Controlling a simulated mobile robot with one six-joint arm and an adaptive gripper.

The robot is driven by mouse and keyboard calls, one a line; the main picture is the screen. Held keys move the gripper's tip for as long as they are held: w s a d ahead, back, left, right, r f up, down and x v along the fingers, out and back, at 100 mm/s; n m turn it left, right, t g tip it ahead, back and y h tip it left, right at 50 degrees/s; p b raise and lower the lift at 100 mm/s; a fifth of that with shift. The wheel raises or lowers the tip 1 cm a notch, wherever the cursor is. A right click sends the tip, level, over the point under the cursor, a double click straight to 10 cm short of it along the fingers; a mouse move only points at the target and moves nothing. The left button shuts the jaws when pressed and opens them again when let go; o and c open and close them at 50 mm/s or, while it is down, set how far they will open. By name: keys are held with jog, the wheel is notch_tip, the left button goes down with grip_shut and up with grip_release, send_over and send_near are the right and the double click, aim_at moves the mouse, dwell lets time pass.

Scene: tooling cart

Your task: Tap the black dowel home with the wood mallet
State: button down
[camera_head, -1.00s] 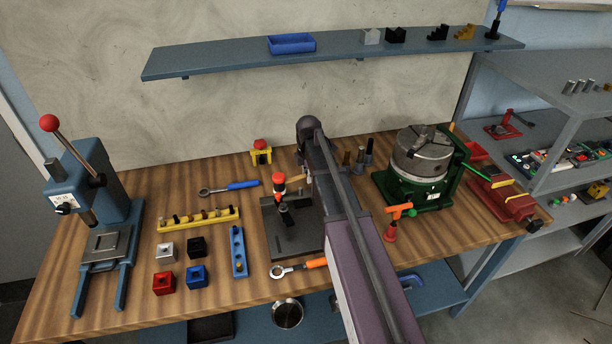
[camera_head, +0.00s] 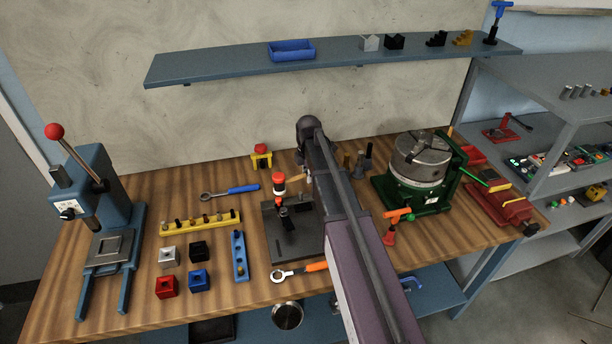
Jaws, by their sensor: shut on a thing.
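My gripper (camera_head: 309,178) is mostly hidden behind my arm. It is shut on the tan handle of the wood mallet (camera_head: 279,186). The mallet's head, with red ends and a pale middle, sticks out to the left of my arm, above the dark fixture plate (camera_head: 291,250). Below the head, a small black part (camera_head: 285,212) stands up from the fixture; the black dowel seems to be here, but I cannot tell it from its holder. A gap between mallet and dowel is too small to judge.
Left of the fixture are a yellow rack (camera_head: 200,222) with several pins, a blue rack (camera_head: 239,257) and small coloured blocks. A blue press (camera_head: 105,205) stands far left, a green-based chuck (camera_head: 420,170) right. An orange-handled wrench (camera_head: 300,271) lies in front.

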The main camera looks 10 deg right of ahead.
jog(key=shift+r, duration=0.15)
jog(key=shift+r+p, duration=1.95)
jog(key=shift+p, duration=0.05)
jog(key=shift+f, duration=0.1)
jog(key=shift+f+b, duration=0.35)
jog(key=shift+b, duration=0.1)
